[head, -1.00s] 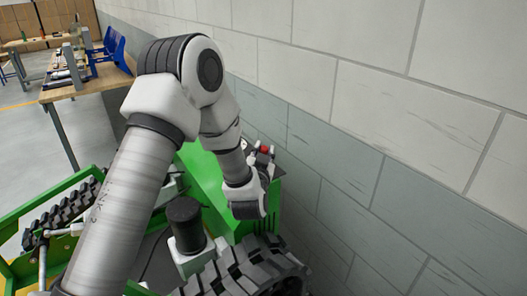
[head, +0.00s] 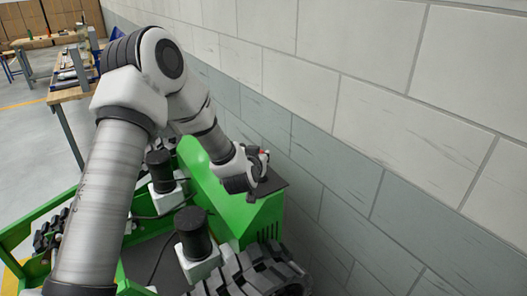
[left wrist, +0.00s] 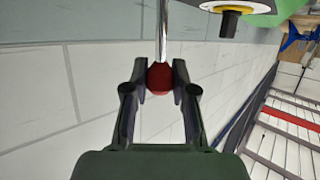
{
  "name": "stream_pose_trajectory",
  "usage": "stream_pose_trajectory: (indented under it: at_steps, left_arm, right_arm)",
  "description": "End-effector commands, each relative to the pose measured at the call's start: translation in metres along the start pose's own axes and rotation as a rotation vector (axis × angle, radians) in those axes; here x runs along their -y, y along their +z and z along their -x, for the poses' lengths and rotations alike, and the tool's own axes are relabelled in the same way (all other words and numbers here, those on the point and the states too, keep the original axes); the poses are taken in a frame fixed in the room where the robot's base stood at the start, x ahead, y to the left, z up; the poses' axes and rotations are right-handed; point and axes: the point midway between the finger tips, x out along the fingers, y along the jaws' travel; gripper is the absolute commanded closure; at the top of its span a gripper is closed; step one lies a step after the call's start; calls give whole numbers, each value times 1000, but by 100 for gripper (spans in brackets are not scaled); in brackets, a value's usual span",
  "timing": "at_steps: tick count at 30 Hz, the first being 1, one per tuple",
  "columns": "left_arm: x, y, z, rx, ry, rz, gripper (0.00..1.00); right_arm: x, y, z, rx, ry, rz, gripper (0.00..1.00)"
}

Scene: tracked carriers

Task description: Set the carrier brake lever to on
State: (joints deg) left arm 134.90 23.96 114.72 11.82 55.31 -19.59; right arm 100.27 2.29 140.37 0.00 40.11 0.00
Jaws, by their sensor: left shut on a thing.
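The green tracked carrier (head: 232,208) stands against the wall, with a dark panel (head: 270,186) on top of its housing. The brake lever is a thin metal rod (left wrist: 161,28) with a red ball knob (left wrist: 159,78) in the left wrist view. My left gripper (left wrist: 159,82) is shut on the red knob, with one finger on each side of it. In the head view my left gripper (head: 260,159) is at the panel, seen from behind, and only a speck of red shows there. The lever's base is hidden. My right gripper is not in view.
A block wall (head: 330,130) runs close along the carrier's right side. Black cylinders (head: 192,228) and a track (head: 255,275) are near my arm. A black knob with a yellow ring (left wrist: 229,22) is beside the lever. A workbench (head: 72,92) stands far left.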

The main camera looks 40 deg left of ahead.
Motion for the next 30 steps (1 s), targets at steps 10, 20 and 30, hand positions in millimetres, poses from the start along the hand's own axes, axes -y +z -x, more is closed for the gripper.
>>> stream_pose_trajectory:
  at_steps: [10,20,30]
  left_arm:
    - [17,1,-17,113,33,102,100]
    - [24,1,-25,110,33,101,100]
    - [24,1,-26,110,33,100,100]
  right_arm:
    - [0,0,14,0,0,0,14]
    - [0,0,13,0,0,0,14]
    - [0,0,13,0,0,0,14]
